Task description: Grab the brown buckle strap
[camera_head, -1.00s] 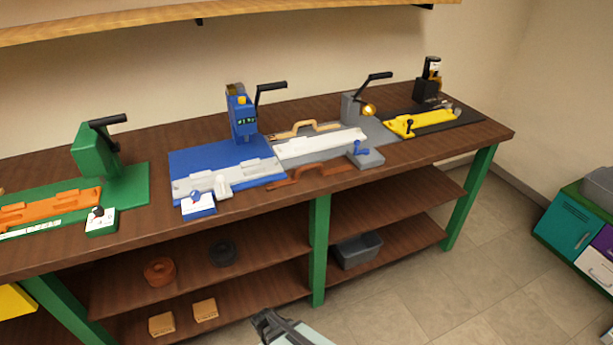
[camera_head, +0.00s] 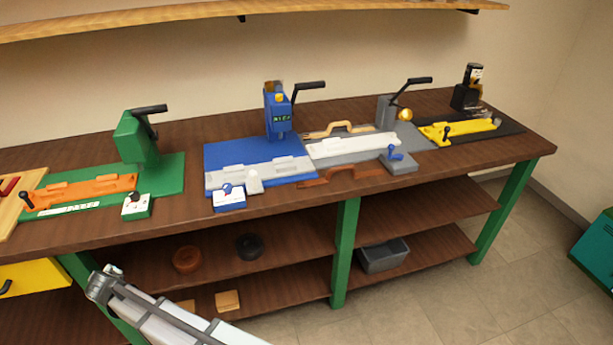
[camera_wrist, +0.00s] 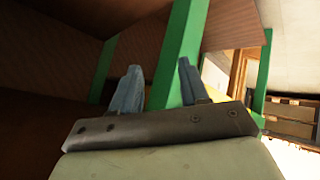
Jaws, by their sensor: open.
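A reddish-brown strap (camera_head: 340,174) lies along the front edge of the workbench, in front of the grey station. A tan strap (camera_head: 338,129) with a raised, handle-like middle lies behind the white fixture of that station. Buckle details are too small to make out on either. My gripper (camera_wrist: 160,84) is open and empty in the wrist view, its two blue-grey fingers apart, facing a green bench leg (camera_wrist: 182,50). Neither strap shows in the wrist view. In the head view my arm is low in front of the bench, left of the straps and well apart from them.
The workbench (camera_head: 190,216) carries a green press (camera_head: 135,140), a blue press (camera_head: 278,112), a grey lever station (camera_head: 388,108) and a black station (camera_head: 468,90). A blue-handled block (camera_head: 398,163) stands close right of the brown strap. Shelves below hold rolls and a grey bin (camera_head: 384,256).

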